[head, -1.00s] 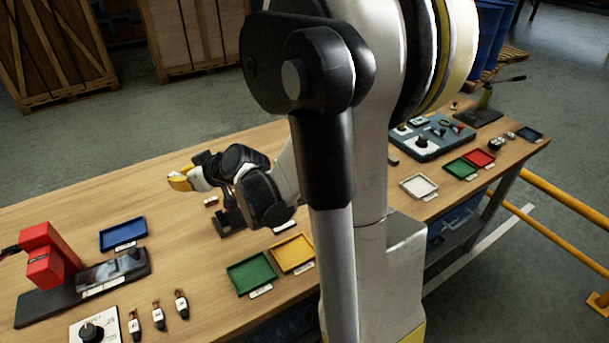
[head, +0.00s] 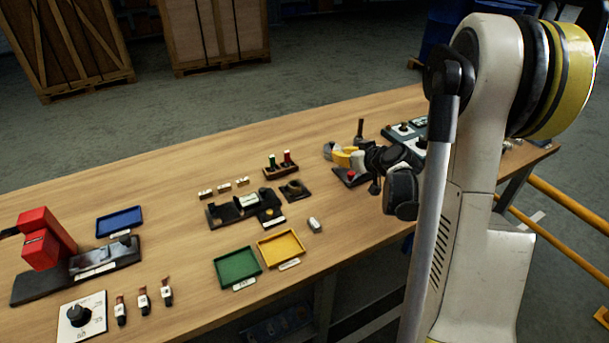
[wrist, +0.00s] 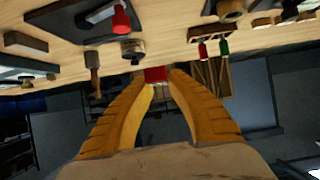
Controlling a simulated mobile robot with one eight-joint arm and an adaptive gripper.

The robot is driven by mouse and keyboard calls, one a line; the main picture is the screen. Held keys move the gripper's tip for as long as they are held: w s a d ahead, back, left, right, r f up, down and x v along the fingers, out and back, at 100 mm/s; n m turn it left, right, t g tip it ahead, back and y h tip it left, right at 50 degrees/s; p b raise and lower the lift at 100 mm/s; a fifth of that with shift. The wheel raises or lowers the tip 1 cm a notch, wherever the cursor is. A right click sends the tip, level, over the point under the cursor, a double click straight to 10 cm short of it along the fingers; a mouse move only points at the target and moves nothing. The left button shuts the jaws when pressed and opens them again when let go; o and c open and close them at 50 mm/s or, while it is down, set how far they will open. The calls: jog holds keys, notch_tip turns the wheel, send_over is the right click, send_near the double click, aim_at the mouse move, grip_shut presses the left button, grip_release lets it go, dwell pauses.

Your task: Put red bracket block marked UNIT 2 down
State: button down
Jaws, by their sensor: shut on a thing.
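My gripper (head: 333,152) is over the right half of the workbench in the head view, its yellow fingers pointing left. In the wrist view, the fingertips (wrist: 156,78) are shut on a small red block (wrist: 155,74). Only one face of the block shows there, and no marking on it can be read. The fingers hide most of it, and the head view does not show it clearly. Whether the block touches anything beneath it, I cannot tell.
A dark plate with a red knob (head: 351,174) is close below my gripper. A rack with green and red pieces (head: 281,168) stands left of it. Green (head: 238,267) and yellow (head: 281,248) trays lie nearer. A large red block (head: 43,243) stands far left. Bare wood lies behind the rack.

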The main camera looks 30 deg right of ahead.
jog(key=b, duration=0.4)
send_over(305, 168)
jog(key=s, duration=0.3)
jog(key=f, duration=0.7)
jog(key=shift+s+f, duration=0.1)
jog(key=shift+s, duration=0.1)
jog(key=shift+d+f+b, duration=0.1)
jog(key=shift+f+b, duration=0.95)
jog(key=shift+f, duration=0.8)
jog(key=shift+f, duration=0.25)
jog(key=c, duration=1.4)
grip_release()
jog(key=shift+r, duration=0.1)
